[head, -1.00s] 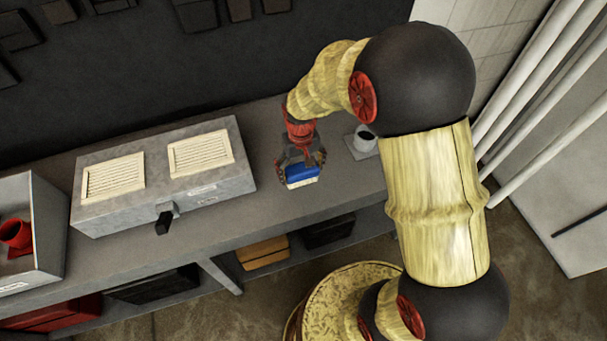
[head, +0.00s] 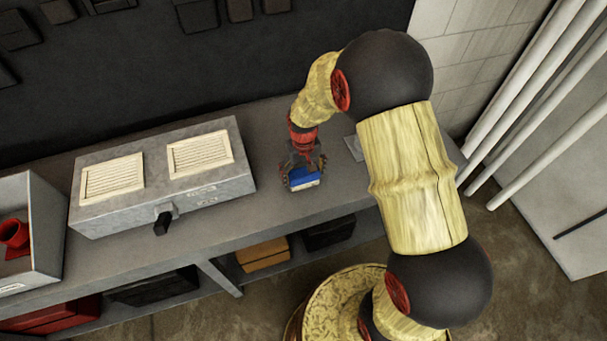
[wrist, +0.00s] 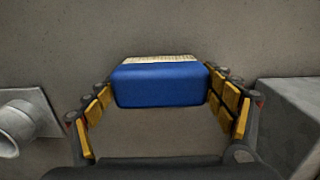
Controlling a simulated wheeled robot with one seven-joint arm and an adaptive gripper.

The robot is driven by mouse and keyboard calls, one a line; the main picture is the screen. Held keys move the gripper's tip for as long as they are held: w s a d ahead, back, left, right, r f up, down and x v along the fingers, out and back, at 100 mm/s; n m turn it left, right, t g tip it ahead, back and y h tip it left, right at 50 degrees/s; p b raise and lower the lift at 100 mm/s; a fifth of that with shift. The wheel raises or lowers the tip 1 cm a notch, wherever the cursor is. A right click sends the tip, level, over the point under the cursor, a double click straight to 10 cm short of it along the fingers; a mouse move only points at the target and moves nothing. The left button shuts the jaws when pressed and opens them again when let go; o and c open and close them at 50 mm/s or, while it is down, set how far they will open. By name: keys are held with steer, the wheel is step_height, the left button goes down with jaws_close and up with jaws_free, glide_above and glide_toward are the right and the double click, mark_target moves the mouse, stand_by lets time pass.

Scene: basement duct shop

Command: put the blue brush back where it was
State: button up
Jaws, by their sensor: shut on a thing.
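The blue brush (head: 304,178) is a blue block with a pale bristle side. My gripper (head: 303,168) is shut on it, over the bench top, to the right of the grey box. In the wrist view the brush (wrist: 160,84) sits between the yellow-padded fingers of my gripper (wrist: 160,92), with the pale edge on its far side. I cannot tell whether the brush touches the bench top.
The grey bench (head: 262,205) holds a grey metal box (head: 150,200) with two vents and a black latch. An open bin (head: 48,225) with a red fitting stands at the left. A grey plate with a cup-like piece (wrist: 22,122) shows in the wrist view.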

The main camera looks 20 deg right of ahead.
steer(key=o, duration=1.4)
steer(key=shift+f, duration=0.1)
step_height(320, 180, up, 13)
steer(key=p, duration=0.2)
step_height(320, 180, up, 8)
steer(key=r+t, duration=0.1)
glide_above(304, 173)
steer(key=s, duration=0.3)
steer(key=s+r+t, duration=0.1)
steer(key=s+r, duration=0.3)
steer(key=s, duration=0.2)
steer(key=s+r+t, duration=0.2)
steer(key=s+r, duration=0.2)
steer(key=s, duration=0.2)
steer(key=s+r+t, duration=0.1)
steer(key=s+r, duration=0.4)
steer(key=s, duration=0.1)
steer(key=shift+s+t, duration=0.3)
steer(key=shift+s, duration=0.1)
